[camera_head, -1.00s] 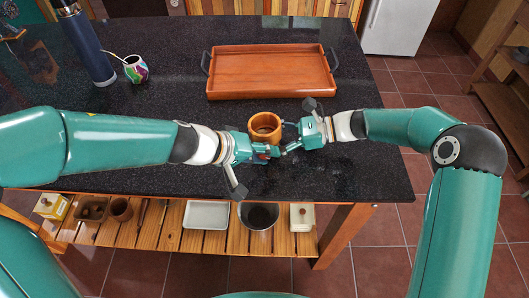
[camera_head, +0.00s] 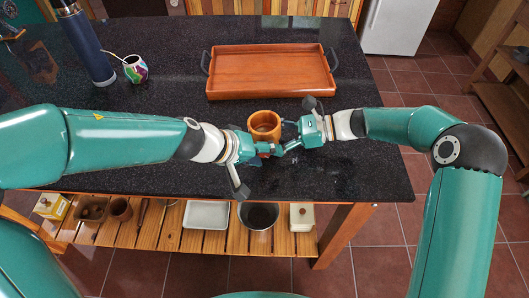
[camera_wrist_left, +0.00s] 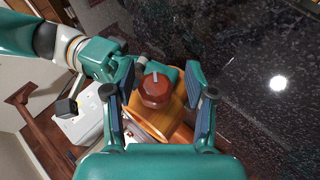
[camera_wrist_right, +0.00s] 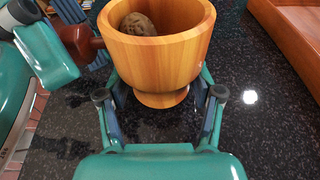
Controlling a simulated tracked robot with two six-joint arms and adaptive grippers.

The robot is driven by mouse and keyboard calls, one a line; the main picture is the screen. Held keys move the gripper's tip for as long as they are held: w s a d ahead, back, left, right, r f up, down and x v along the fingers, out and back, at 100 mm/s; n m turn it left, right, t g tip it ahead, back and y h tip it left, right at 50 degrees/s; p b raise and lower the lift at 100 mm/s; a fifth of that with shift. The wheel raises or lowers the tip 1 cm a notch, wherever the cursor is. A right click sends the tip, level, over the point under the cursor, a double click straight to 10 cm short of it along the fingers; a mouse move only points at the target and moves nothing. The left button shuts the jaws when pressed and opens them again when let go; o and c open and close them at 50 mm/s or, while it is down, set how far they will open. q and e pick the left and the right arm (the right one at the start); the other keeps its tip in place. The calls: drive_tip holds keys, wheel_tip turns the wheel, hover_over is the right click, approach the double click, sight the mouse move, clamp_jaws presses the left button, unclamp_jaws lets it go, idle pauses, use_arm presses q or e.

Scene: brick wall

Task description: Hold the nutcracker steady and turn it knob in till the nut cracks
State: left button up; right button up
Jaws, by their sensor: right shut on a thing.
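The nutcracker (camera_head: 264,135) is a round wooden cup with a foot, upright on the dark countertop. It also shows in the right wrist view (camera_wrist_right: 155,50), with a brown wrinkled nut (camera_wrist_right: 138,24) inside. Its red-brown knob (camera_wrist_left: 157,92) sticks out of the cup's side toward my left gripper (camera_wrist_left: 162,108). The left fingers stand on either side of the knob, with gaps visible; this gripper is open. My right gripper (camera_wrist_right: 162,112) is shut on the nutcracker low down, its fingers either side of the foot. The screw shaft is mostly hidden.
A wooden tray (camera_head: 270,95) with dark handles lies behind the nutcracker. A blue bottle (camera_head: 85,45) and a colourful mate cup (camera_head: 136,69) stand at the back left. The counter's front edge is close to both grippers. A slatted shelf with containers is below.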

use_arm(q)
drive_tip(key=shift+r, duration=0.1)
drive_tip(key=shift+a+r, duration=0.3)
drive_tip(key=shift+r, duration=0.1)
drive_tip(key=v, duration=0.6)
drive_tip(key=shift+s+a, duration=0.15)
